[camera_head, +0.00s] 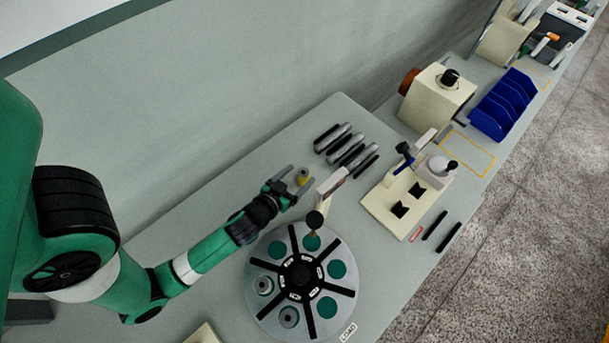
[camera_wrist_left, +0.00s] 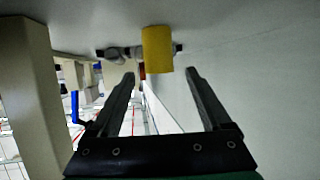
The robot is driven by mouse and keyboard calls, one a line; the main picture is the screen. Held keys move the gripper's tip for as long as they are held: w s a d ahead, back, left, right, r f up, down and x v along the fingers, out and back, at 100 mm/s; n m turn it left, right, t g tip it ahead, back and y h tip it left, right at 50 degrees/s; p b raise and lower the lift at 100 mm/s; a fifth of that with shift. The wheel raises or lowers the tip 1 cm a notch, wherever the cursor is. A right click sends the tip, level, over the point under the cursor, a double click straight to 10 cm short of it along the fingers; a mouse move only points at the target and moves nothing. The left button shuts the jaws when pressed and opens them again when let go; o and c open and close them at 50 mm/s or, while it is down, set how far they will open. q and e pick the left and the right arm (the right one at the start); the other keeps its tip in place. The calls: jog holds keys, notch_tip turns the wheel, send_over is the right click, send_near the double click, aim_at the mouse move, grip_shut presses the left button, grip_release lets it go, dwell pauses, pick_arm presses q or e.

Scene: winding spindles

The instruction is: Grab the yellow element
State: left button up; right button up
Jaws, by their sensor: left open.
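The yellow element (camera_head: 303,175) is a small yellow piece standing on the grey table near the tips of my left gripper (camera_head: 296,179). In the left wrist view the yellow element (camera_wrist_left: 158,52) looks like a plain cylinder, centred ahead of the gap between the two fingers of my left gripper (camera_wrist_left: 160,75). The fingers are spread and nothing is held between them. Whether the tips are beside the element or just short of it cannot be told exactly. My right gripper is not in view.
A round dial plate (camera_head: 264,311) with green spots and black spokes lies below the arm. A post with an arm (camera_head: 330,184) stands close to the right of the gripper. Dark and grey rods (camera_head: 347,150) lie behind. A cream fixture (camera_head: 377,202) and blue bin (camera_head: 503,104) are farther right.

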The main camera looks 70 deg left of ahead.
aim_at(307, 169)
pick_arm(q)
jog(key=shift+b+x, duration=0.3)
jog(key=shift+x, duration=2.8)
jog(key=shift+d+f, duration=0.1)
grip_shut()
